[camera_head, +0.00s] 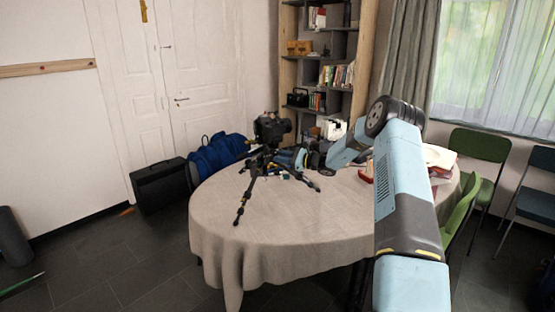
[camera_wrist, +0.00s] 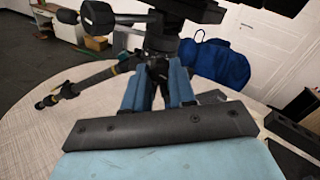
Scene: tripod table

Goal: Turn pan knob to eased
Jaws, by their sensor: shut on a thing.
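A black camera (camera_head: 272,128) sits on a small black tripod (camera_head: 247,200) with splayed legs on the round table. The tripod head (camera_wrist: 165,35) fills the top middle of the wrist view. My gripper (camera_wrist: 158,78) reaches in to the head from below in that view, and from the right in the head view (camera_head: 298,158). Its blue fingers are close around a small dark part just under the head, at the pan knob's place. The fingers hide most of that part, and I cannot read its setting. A black knobbed handle (camera_wrist: 98,17) sticks out to the left of the head.
The table (camera_head: 225,210) has a pale cloth. Small items lie near the tripod, and red and white things (camera_head: 440,158) lie at the right. A blue bag (camera_head: 218,152) and black case (camera_head: 160,185) stand behind. Green chairs (camera_head: 478,150) stand at right.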

